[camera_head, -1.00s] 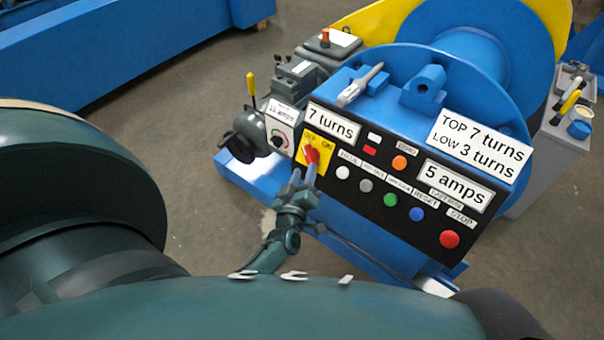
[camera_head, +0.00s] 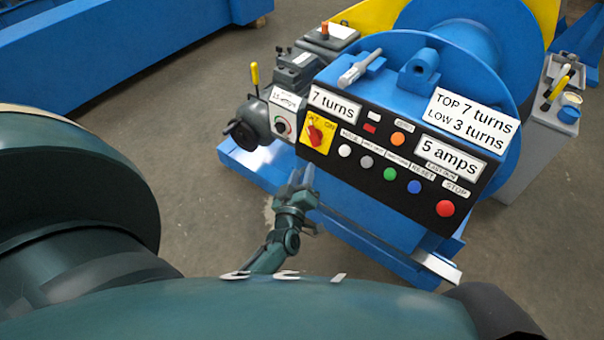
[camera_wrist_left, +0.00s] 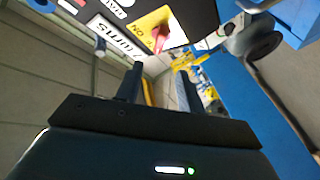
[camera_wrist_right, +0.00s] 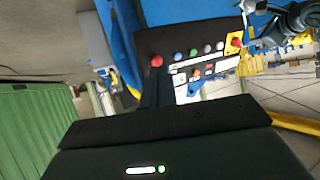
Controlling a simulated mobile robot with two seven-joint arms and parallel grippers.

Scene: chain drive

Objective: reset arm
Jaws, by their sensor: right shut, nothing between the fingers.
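The black control panel (camera_head: 375,190) faces me on the blue machine. Its red rotary switch (camera_head: 315,134) sits on a yellow plate at the panel's left end; the switch also shows in the left wrist view (camera_wrist_left: 157,40). My left gripper (camera_head: 302,176) is below the yellow plate, apart from the switch. In the left wrist view its fingers (camera_wrist_left: 157,88) stand apart with nothing between them. My right gripper (camera_wrist_right: 159,92) shows in the right wrist view, fingers together and empty, with the panel's buttons beyond it. The head view does not show the right gripper.
A dial box (camera_head: 286,112) and a yellow-handled lever (camera_head: 255,77) stand left of the panel. A blue drum flange (camera_head: 500,115) rises behind it. A grey cabinet (camera_head: 535,140) stands at right. Open floor (camera_head: 200,200) lies left of the machine.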

